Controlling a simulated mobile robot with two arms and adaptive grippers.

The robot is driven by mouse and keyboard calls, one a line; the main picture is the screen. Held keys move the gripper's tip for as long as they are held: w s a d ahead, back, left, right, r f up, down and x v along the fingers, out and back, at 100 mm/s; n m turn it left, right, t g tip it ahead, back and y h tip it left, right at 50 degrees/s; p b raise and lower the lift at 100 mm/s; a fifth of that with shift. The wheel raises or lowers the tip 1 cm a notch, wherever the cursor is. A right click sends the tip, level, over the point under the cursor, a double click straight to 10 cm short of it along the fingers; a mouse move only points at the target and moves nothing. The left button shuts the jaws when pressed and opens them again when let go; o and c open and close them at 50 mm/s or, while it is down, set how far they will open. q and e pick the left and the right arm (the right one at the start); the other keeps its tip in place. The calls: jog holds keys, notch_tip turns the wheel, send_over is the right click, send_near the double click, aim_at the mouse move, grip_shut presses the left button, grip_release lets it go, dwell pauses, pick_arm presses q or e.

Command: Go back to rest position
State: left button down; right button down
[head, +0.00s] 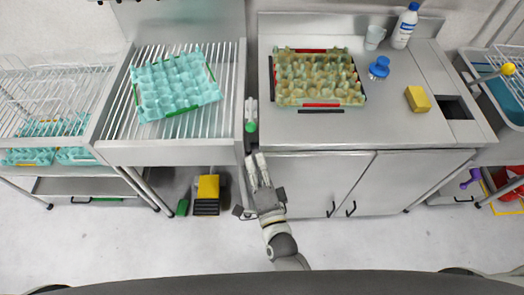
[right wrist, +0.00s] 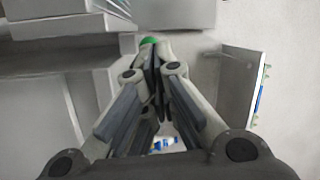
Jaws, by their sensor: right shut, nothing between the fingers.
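My right gripper (head: 256,160) is in front of the gap between the ribbed drain table and the steel counter. In the right wrist view its fingers (right wrist: 157,65) are closed together with nothing between them. My left gripper is not in the head view. A teal egg tray (head: 178,86) lies tilted on the drain table, apart from my gripper. A second egg tray (head: 318,77), yellowish green, lies on the counter, also apart from it.
The steel counter (head: 400,122) carries a blue stamp-like object (head: 380,67), a yellow sponge (head: 418,99), a cup (head: 374,38) and a white bottle (head: 405,27). A green-and-white item (head: 251,115) is in the gap beyond my gripper. A yellow-and-black pedal (head: 207,194) stands on the floor.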

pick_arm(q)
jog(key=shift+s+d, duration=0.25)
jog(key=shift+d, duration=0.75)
pick_arm(e)
jog(key=shift+s+a, duration=0.1)
